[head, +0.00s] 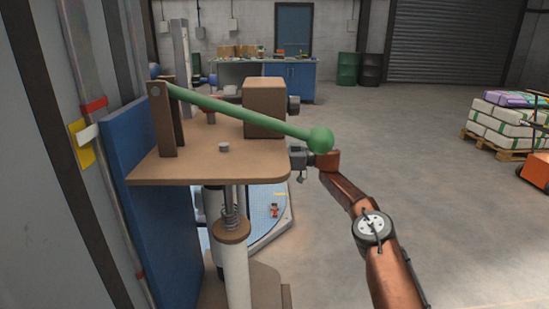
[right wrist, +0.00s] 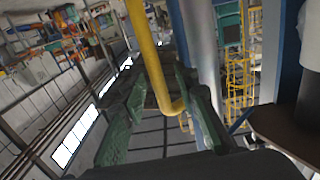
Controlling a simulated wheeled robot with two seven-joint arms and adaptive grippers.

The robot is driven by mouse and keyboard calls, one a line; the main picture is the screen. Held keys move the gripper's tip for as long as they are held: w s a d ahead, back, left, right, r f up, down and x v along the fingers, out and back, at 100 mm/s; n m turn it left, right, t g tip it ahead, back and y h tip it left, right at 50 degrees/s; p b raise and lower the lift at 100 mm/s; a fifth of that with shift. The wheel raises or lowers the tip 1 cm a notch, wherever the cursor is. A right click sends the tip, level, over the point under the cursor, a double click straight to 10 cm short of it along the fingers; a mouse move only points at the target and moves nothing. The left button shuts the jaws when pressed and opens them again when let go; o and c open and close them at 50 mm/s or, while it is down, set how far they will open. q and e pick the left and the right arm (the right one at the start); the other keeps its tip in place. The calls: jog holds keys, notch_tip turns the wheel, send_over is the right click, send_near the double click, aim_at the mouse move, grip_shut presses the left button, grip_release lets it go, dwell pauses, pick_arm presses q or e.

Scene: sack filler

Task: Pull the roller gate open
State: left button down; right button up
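The only roller-type gate I can make out is a grey slatted shutter (head: 447,42), down at the far back right in the head view. Close in front of me stands a machine with a tan shelf (head: 190,165), a green lever (head: 240,114) ending in a ball knob, and a brown box (head: 264,107). My right arm reaches up to the shelf's right edge, where its gripper is mostly hidden. In the right wrist view the right gripper's green fingers (right wrist: 165,105) stand apart. A bent yellow bar (right wrist: 150,60) shows between them; I cannot tell whether it touches. My left gripper is not in view.
A blue panel (head: 150,200) and a grey wall are close on the left. A pallet of sacks (head: 510,120) stands at the right beside an orange machine (head: 535,172). A blue bench (head: 290,78) and drums (head: 347,68) are at the back. The floor between is clear.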

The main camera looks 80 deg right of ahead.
jog(key=v, duration=1.1)
jog(key=shift+s, duration=0.2)
jog(key=shift+d, duration=0.1)
jog(key=shift+c, duration=0.2)
